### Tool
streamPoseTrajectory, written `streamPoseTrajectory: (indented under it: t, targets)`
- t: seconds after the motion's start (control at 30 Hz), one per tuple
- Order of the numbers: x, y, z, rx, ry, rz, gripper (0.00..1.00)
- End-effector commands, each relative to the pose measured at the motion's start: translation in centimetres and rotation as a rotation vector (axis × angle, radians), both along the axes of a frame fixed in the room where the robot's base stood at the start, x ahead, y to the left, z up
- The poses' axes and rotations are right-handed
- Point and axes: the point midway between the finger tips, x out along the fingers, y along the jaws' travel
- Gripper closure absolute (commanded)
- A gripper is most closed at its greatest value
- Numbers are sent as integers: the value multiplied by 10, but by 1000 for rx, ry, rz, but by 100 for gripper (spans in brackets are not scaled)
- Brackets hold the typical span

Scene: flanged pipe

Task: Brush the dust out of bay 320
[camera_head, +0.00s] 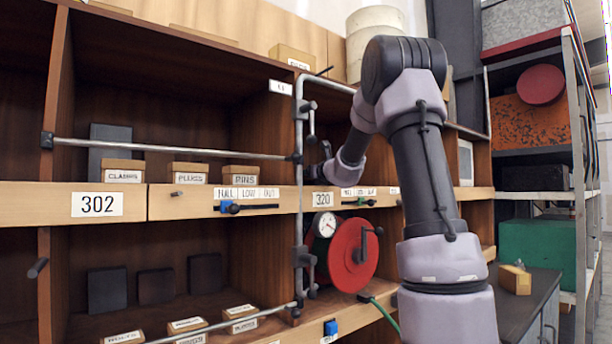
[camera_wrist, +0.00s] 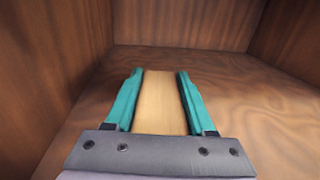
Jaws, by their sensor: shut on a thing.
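My gripper (camera_wrist: 160,73) has teal fingers closed on the two sides of a flat, pale wooden piece (camera_wrist: 161,105). No bristles show, so I cannot tell whether it is a brush. In the wrist view they are inside a brown wooden bay, above its floor (camera_wrist: 262,112), facing the back wall (camera_wrist: 185,62). I cannot make out dust there. In the head view my arm reaches into the compartment above the 320 label (camera_head: 322,199). The gripper and held piece are mostly hidden there by the post and the bay's side.
A metal post (camera_head: 299,130) and a rail (camera_head: 190,150) stand before the shelves. Below the 320 label are a gauge (camera_head: 325,225), a red disc (camera_head: 353,250) and a green hose (camera_head: 385,316). Small labelled boxes (camera_head: 188,173) line the left shelf. A tan block (camera_head: 515,279) lies on a grey cabinet.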

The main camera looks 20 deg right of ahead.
Motion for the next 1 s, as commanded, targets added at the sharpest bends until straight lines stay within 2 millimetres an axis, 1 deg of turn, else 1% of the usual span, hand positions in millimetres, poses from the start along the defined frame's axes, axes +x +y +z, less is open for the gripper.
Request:
streamPoseTrajectory:
  t: [0.33, 0.63, 1.0]
  targets:
    - [9, -26, -2, -1, 2, -3, 100]
    - [13, -36, -4, -1, 5, -3, 100]
    - [23, -62, -3, -2, 5, -3, 100]
